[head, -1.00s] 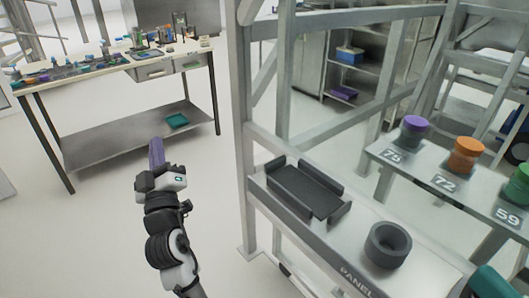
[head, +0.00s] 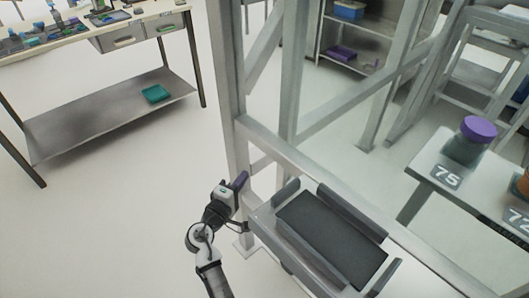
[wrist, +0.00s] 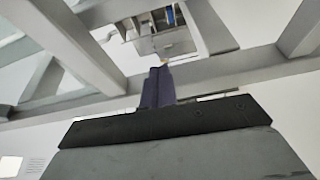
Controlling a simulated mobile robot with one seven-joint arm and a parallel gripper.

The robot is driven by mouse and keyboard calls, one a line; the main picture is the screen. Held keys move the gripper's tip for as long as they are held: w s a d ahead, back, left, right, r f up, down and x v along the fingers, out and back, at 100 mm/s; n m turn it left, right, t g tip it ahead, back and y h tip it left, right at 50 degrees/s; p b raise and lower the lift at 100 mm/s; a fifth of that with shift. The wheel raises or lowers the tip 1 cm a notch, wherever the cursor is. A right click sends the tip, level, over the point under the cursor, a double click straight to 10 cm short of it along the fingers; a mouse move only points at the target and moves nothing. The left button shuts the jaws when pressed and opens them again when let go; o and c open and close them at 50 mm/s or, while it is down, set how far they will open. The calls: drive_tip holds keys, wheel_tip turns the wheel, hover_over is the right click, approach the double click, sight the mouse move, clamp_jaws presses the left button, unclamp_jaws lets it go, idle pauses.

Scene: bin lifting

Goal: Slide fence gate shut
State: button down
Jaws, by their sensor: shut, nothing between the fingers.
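A grey metal fence frame (head: 232,90) with posts, a rail and diagonal braces stands in the middle of the head view. I cannot tell which part of it is the sliding gate. My gripper (head: 241,179), with purple fingers, is shut and empty. In the head view it is just beside the lower part of the near post, at the left end of the panel shelf. In the wrist view the purple fingers (wrist: 158,85) are together and point at a grey horizontal bar (wrist: 215,74). Whether they touch it cannot be told.
A shelf with a dark tray (head: 333,238) is right of my gripper. A bench (head: 110,110) with a teal tray (head: 156,94) on its lower shelf stands back left. A purple-lidded jar (head: 475,140) stands on a table at right. The floor at left is clear.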

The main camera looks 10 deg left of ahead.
drive_tip(key=w+d+p, duration=0.4)
drive_tip(key=w+d, duration=0.2)
drive_tip(key=w, duration=0.1)
drive_tip(key=shift+w+d+f+h, duration=0.3)
drive_tip(key=shift+w+d, duration=0.05)
drive_tip(key=shift+d, duration=0.15)
idle(0.4)
